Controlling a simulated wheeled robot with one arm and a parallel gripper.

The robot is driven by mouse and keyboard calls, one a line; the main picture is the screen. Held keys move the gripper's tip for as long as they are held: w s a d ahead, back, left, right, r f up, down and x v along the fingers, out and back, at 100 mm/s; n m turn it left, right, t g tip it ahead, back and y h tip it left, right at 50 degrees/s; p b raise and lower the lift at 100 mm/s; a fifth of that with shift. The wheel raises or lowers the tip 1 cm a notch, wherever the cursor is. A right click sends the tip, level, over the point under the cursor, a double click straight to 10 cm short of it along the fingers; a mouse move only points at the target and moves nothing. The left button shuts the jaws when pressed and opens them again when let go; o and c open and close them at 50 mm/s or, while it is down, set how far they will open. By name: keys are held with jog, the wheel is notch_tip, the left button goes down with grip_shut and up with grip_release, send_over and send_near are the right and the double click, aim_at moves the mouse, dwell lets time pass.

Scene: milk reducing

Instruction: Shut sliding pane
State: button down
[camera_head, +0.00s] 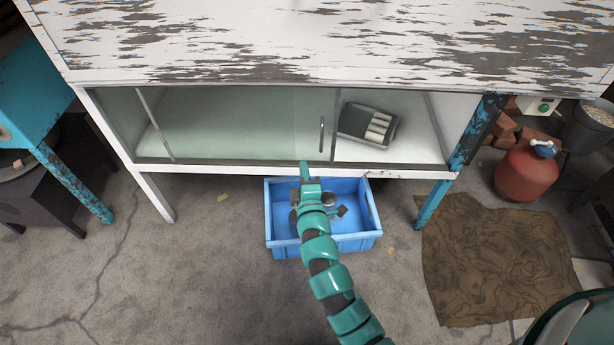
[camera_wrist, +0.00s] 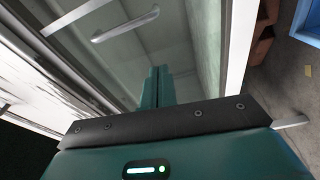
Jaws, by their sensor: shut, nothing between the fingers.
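A greenish glass sliding pane (camera_head: 240,125) covers the left and middle of the white cabinet's front. Its upright metal handle (camera_head: 321,135) is near the pane's right edge; the handle also shows in the wrist view (camera_wrist: 125,24). The cabinet's right part is uncovered. My gripper (camera_head: 304,166) is shut and empty, at the cabinet's lower front edge, below and left of the handle. In the wrist view its closed fingers (camera_wrist: 159,72) point toward the glass, apart from the handle in the picture. I cannot tell whether the fingertips touch the glass.
A grey tray with white cylinders (camera_head: 370,125) sits inside the uncovered right part. A blue crate (camera_head: 323,245) stands on the floor under my arm. A red gas bottle (camera_head: 526,170) and a brown mat (camera_head: 490,260) are at right. The floor at left front is clear.

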aim_at(299, 140)
jog(key=w, duration=0.4)
jog(key=w+a+b, duration=0.1)
jog(key=w, duration=0.1)
jog(key=shift+w+r, duration=0.1)
jog(key=shift+w, duration=0.2)
jog(key=d, duration=0.3)
jog(key=shift+s, duration=0.4)
jog(key=shift+s+d+f, duration=0.1)
jog(key=shift+d+f, duration=0.1)
jog(key=shift+d, duration=0.25)
jog(key=shift+d, duration=0.1)
